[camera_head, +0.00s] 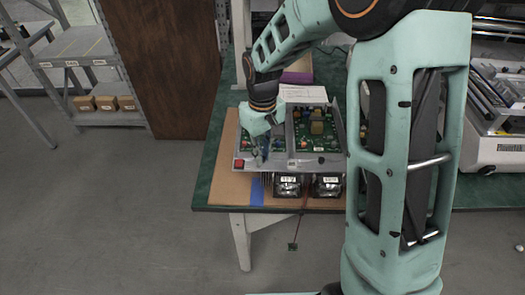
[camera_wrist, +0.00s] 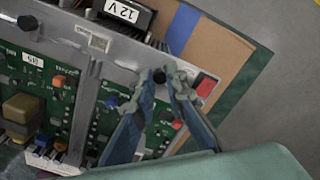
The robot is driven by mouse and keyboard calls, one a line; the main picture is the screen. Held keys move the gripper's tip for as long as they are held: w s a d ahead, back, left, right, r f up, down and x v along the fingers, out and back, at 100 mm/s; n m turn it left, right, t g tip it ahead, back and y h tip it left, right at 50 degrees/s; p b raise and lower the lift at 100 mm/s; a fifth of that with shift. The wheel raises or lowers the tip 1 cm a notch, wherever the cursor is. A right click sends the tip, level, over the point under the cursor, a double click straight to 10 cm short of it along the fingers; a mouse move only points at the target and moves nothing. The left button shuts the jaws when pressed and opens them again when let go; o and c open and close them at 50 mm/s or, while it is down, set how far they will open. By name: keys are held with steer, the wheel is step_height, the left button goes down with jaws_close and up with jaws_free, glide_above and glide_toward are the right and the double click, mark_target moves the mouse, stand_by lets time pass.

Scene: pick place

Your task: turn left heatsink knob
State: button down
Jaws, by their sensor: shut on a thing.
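The left heatsink knob is a small dark round knob (camera_wrist: 159,75) on the grey metal front panel (camera_wrist: 125,75). It shows between my fingertips in the wrist view. My gripper (camera_wrist: 164,78) is shut on it, one blue-grey finger on each side. In the head view my gripper (camera_head: 259,160) reaches down to the left part of the panel, and its fingers hide the knob there. A second dark knob (camera_wrist: 28,22) sits farther along the same panel, at the upper left of the wrist view. The knob's turn angle cannot be told.
A red switch (camera_wrist: 206,85) sits close beside my fingers; it also shows in the head view (camera_head: 239,163). Green circuit boards (camera_head: 316,135) lie behind the panel. Two labelled black units (camera_head: 288,186) stand in front. Bare brown board (camera_head: 226,187) lies at left.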

steer(key=n+p, duration=0.2)
steer(key=n, duration=0.4)
steer(key=shift+r+n, duration=0.1)
steer(key=shift+n, duration=0.2)
steer(key=n+p, duration=0.3)
steer(key=n, duration=0.3)
steer(key=n+p, duration=0.4)
steer(key=n, duration=0.2)
steer(key=shift+n+p, duration=0.3)
steer(key=shift+p, duration=0.05)
steer(key=n+p, duration=0.3)
steer(key=n, duration=0.2)
steer(key=shift+n+p, duration=0.3)
steer(key=shift+n, duration=0.1)
steer(key=c, duration=1.9)
jaws_free()
steer(key=shift+c, duration=0.2)
